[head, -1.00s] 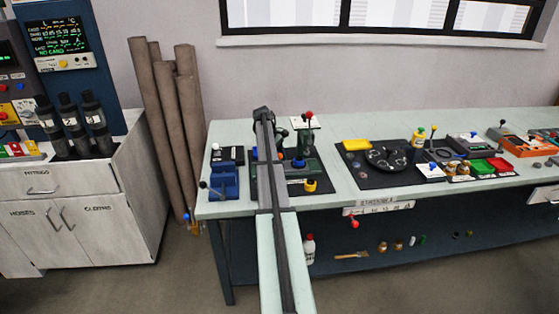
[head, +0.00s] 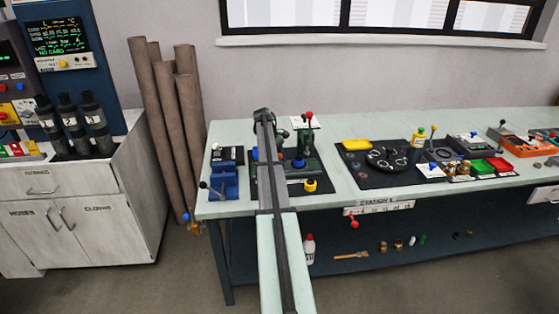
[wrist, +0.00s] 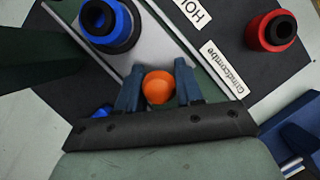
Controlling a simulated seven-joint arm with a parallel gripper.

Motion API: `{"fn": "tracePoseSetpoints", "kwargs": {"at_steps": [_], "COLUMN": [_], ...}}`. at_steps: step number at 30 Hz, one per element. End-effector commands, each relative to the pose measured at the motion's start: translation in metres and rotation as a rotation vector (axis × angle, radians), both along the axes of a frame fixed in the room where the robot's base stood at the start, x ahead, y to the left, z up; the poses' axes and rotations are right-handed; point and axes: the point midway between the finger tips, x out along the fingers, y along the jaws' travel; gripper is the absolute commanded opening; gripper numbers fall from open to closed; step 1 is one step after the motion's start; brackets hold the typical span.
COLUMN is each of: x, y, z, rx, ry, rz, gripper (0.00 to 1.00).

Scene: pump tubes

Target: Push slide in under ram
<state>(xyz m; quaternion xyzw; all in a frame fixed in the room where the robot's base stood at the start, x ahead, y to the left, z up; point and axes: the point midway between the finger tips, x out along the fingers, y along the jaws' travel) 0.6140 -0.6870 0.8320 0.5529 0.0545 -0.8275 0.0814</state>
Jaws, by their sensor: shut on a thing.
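In the wrist view my gripper (wrist: 158,86) is shut on an orange ball knob (wrist: 159,88), with one dark blue finger on either side of it. A grey plate (wrist: 158,45), which looks like the slide, lies just beyond the knob. A blue ring-shaped cup (wrist: 107,24) with a dark centre sits on the plate's left part. In the head view my arm reaches over the green press (head: 313,165) and hides my gripper and much of the slide. A red-knobbed lever (head: 308,116) stands at the press. The ram's underside cannot be made out.
A red ring (wrist: 271,30) lies on the dark mat, right of the white labels. In the head view a blue vise (head: 224,180) stands left of the arm and a yellow knob (head: 310,185) right of it. A dark parts mat (head: 350,178) lies further right, with pale bench between.

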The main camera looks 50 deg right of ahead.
Motion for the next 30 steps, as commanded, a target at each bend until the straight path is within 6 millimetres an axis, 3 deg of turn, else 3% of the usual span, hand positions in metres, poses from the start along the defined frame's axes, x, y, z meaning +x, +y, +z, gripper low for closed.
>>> {"fn": "tracePoseSetpoints", "kwargs": {"at_steps": [8, 16, 24, 25, 30], "x": [-0.002, -0.026, -0.027, -0.027, -0.027], "y": [-0.002, -0.027, -0.029, -0.030, -0.029], "z": [0.000, 0.000, 0.000, 0.000, 0.000], "rx": [0.000, -0.002, -0.005, -0.005, -0.003], "ry": [0.000, -0.001, -0.001, -0.001, -0.001], "rz": [-0.001, -0.001, 0.001, 0.001, 0.000], "gripper": [0.00, 0.00, 0.00, 0.35, 0.52]}}
